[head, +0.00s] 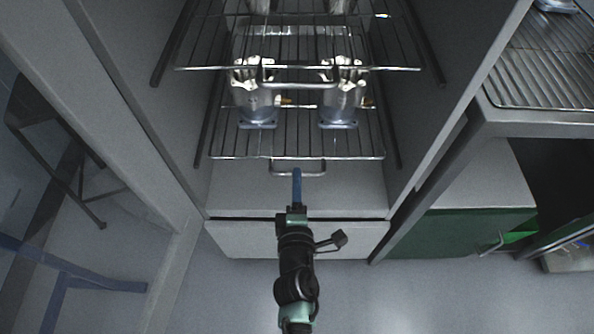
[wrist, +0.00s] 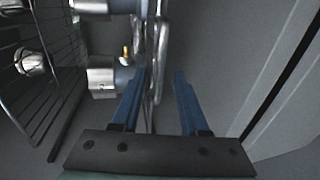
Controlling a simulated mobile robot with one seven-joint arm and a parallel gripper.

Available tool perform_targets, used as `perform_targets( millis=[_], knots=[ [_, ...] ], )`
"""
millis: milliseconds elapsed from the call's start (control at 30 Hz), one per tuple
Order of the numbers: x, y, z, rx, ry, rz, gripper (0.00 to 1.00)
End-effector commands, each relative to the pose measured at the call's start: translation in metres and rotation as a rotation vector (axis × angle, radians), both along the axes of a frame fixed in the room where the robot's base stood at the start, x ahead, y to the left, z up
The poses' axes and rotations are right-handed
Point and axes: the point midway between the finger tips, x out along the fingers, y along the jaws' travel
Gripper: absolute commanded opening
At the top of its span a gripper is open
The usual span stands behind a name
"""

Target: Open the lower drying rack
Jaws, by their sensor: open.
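The lower drying rack (head: 300,157) is a wire shelf inside a grey cabinet, with a small metal loop handle (head: 298,173) at its front edge. My gripper (head: 297,171) is at that handle, its blue fingers overlapping the handle's middle in the head view. In the wrist view my gripper (wrist: 156,74) is open, with one blue finger on each side. A metal bar loop (wrist: 161,50) shows between and beyond the fingertips. I cannot tell whether the fingers touch it. Two metal housings (head: 257,108) (head: 340,108) stand on the lower rack.
An upper wire rack (head: 300,68) with its own handle (head: 298,86) overhangs the lower one. Cabinet walls (head: 435,110) close in both sides. A white drawer-like front (head: 230,240) lies below. Another wire rack (head: 550,65) and a green panel (head: 470,230) are at right.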

Motion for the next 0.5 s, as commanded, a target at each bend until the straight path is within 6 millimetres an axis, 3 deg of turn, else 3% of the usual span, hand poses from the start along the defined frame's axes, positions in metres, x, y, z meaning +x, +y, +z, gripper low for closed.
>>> perform_targets(
  millis=[200, 500],
  knots=[
    [0.028, 0.000, -0.006, 0.001, -0.001, 0.000, 0.44],
    [0.038, 0.000, -0.008, 0.000, -0.001, 0.000, 0.44]
  ],
)
